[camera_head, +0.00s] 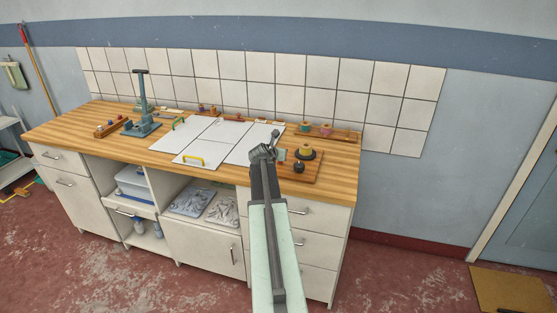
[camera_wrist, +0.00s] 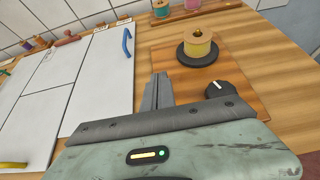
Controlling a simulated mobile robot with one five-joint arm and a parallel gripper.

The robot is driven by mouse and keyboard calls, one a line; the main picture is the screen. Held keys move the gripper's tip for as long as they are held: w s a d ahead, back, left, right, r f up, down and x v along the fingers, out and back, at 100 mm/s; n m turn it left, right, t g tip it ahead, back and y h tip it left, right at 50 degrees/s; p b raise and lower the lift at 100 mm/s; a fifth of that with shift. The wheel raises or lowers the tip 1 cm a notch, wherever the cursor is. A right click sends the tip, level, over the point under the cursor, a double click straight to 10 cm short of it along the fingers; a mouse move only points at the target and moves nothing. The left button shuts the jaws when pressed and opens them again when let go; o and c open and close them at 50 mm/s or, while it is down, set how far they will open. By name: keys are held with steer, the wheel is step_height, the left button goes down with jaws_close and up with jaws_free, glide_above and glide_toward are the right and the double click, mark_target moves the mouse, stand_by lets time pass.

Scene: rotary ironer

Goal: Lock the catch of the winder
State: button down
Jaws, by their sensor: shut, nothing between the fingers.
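The winder is a brown wooden board (camera_head: 312,177) at the right end of the bench top; it also shows in the wrist view (camera_wrist: 185,85). A yellow spool (camera_wrist: 198,43) stands upright on its black disc (camera_wrist: 197,54). A black round knob (camera_wrist: 219,91) with a pale mark sits on the board near the spool; I cannot tell if it is the catch. My gripper (camera_wrist: 158,80) is shut and empty, over the board's left part, left of the knob and apart from it.
White panels (camera_wrist: 105,75) with a blue handle (camera_wrist: 126,42) and a yellow handle (camera_head: 193,161) lie left of the board. More spools (camera_head: 305,127) stand on a rack behind it. A blue-grey press (camera_head: 142,122) stands at the left. Bare wood (camera_head: 340,185) is free at the right.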

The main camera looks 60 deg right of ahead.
steer(key=shift+w+d+r, duration=0.25)
steer(key=shift+w+d, duration=0.05)
steer(key=shift+d, duration=0.35)
steer(key=shift+r, duration=0.1)
steer(key=shift+r+p, duration=0.7)
steer(key=shift+p, duration=0.25)
